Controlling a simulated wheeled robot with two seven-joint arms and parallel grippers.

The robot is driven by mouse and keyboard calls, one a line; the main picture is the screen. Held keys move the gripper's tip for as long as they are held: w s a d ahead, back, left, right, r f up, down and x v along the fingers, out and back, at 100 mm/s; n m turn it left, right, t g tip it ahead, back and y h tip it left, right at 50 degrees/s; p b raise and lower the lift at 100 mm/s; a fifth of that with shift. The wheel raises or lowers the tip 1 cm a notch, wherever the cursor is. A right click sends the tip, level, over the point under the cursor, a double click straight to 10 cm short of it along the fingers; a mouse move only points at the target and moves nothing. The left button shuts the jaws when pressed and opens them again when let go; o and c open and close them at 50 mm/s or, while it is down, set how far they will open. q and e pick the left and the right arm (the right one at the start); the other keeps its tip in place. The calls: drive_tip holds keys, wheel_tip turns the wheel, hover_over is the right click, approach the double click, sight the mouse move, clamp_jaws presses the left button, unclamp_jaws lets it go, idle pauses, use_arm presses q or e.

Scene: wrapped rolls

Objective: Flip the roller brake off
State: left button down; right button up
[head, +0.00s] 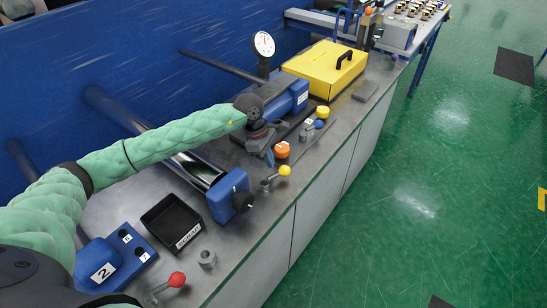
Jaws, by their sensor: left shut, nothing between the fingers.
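My left gripper (264,145) is at the end of the green-sleeved arm, over the bench in the middle of the head view. It is shut and empty, beside a blue machine block (288,98). Which part is the roller brake is not marked clearly. A lever with a yellow knob (285,170) stands near the bench's front edge, just in front of the gripper. A lever with a red knob (177,279) is at the lower left. A metal roller (196,170) ends in a blue housing with a black knob (243,202). My right gripper is not in view.
An orange knob (282,150) is close to the gripper. A black tray (172,222) and a blue box marked 2 (102,268) are at the left. A yellow case (325,68) and a dial gauge (264,43) stand behind. The green floor (430,200) at right is mostly clear.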

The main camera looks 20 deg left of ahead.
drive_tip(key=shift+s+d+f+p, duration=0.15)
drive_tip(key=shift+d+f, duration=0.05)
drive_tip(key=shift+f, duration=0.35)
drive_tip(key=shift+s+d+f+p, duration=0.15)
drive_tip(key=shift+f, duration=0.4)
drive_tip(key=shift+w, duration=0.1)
